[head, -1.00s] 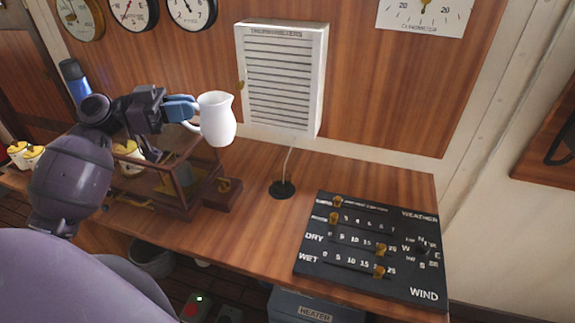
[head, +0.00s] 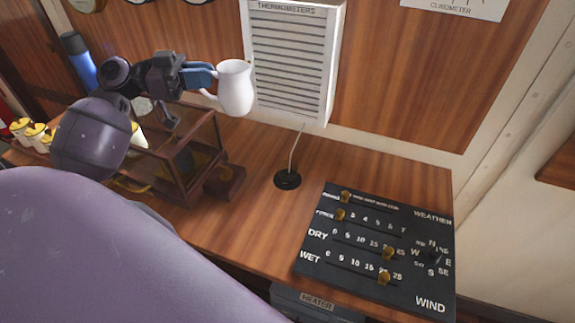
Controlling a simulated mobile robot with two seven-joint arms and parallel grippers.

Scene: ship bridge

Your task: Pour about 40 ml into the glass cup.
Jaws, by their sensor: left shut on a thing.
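A white pitcher (head: 236,88) is held in the air by its handle, in front of the white louvred thermometer box. It looks close to upright. My left gripper (head: 207,78) is shut on the pitcher's handle, on the pitcher's left side. What is inside the pitcher cannot be seen. I cannot make out a glass cup in this view. My right gripper is not in view.
A wood-framed glass case (head: 172,160) stands on the wooden desk (head: 255,225) under my left arm. A black weather board (head: 375,250) lies at the right. A black round base (head: 287,180) with a thin wire stands mid-desk. A blue flask (head: 78,62) and several yellow-white items are at left.

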